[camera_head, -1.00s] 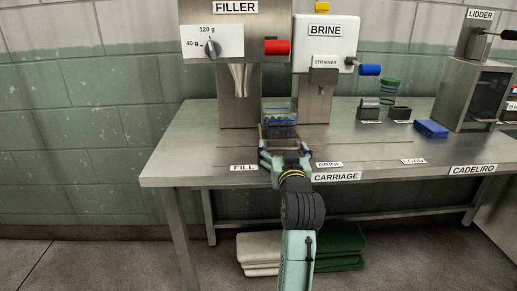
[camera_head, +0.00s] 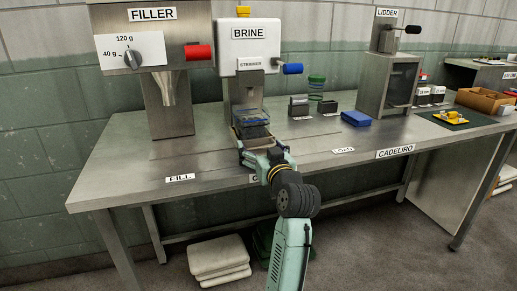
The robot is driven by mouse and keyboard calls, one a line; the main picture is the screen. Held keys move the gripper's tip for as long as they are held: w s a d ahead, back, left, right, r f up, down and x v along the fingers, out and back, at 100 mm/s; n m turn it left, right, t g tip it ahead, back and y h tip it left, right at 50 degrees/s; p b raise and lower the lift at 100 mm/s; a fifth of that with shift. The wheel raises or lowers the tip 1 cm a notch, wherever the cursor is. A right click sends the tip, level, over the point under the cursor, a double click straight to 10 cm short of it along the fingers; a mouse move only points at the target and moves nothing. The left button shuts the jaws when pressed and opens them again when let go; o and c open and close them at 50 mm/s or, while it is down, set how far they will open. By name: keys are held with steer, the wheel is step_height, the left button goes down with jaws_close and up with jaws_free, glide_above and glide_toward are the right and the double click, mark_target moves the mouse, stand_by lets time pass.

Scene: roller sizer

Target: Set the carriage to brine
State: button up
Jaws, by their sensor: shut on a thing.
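The carriage (camera_head: 254,131) stands on the steel bench in front of the BRINE machine (camera_head: 249,45), roughly in line with its column. A clear container (camera_head: 252,115) with dark contents sits on the carriage, near the strainer block (camera_head: 250,64). My gripper (camera_head: 262,155) is shut on the near side of the carriage; the fingertips are small and partly hidden. The FILL label (camera_head: 180,178) lies to the left on the bench edge and the LOAD label (camera_head: 342,150) to the right. The BRINE edge label is mostly hidden behind my arm.
The FILLER (camera_head: 152,55), with a red handle (camera_head: 198,54), stands left. A blue handle (camera_head: 292,68) sticks out right of the BRINE machine. Small dark blocks, a blue stack (camera_head: 356,118) and the LIDDER (camera_head: 388,80) stand right. The bench's left front is clear.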

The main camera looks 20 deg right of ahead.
steer(key=shift+a+r, duration=0.1)
steer(key=shift+r, duration=0.2)
steer(key=o, duration=1.6)
steer(key=shift+w+f, duration=0.1)
steer(key=s, duration=1.2)
steer(key=shift+f, duration=0.2)
steer(key=shift+w, duration=0.1)
